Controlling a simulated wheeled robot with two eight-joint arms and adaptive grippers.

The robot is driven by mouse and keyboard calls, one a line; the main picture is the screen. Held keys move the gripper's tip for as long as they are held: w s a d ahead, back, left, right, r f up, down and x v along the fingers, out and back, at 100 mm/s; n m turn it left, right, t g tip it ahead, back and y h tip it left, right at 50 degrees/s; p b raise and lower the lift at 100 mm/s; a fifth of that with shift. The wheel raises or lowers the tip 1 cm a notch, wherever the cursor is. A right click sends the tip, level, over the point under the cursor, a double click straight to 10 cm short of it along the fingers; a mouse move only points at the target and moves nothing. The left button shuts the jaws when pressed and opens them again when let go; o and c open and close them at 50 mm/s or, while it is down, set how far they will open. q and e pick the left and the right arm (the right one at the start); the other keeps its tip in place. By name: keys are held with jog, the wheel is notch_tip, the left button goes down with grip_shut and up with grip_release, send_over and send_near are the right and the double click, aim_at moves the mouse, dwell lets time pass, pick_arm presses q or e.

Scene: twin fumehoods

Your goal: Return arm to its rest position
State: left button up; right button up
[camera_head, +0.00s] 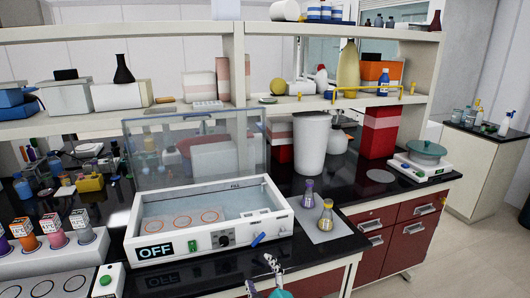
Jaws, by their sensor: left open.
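My left gripper (262,276) shows at the bottom edge of the head view, in front of the counter's front edge. It is open, and nothing shows between its fingers. Most of its arm is cut off by the frame edge. A teal part shows beside it at the very bottom; I cannot tell what it is. My right gripper is not in view.
A white water bath (208,243) with its clear lid raised and an OFF display stands on the black counter. Two small flasks, one purple (308,195) and one yellow (326,216), stand on a grey mat (314,233). Red drawers (410,236) lie right.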

pick_arm(q)
jog(key=s+a+f+n+g+h, duration=0.1)
jog(key=s+a+n+g, duration=0.3)
jog(key=a, duration=0.3)
jog(key=s+a+n+g, duration=0.2)
jog(key=s+a+n, duration=0.1)
jog(key=a+n, duration=0.4)
jog(key=s+a+f+n+g+h, duration=0.1)
jog(key=s+n+h, duration=0.4)
jog(key=s+n, duration=0.5)
jog(key=s+a+g, duration=0.1)
jog(key=s, duration=0.3)
jog(key=shift+a+f+n, duration=0.2)
jog(key=shift+f+n, duration=0.1)
jog(key=shift+f, duration=0.05)
jog(key=shift+s, duration=0.1)
dwell(4.8)
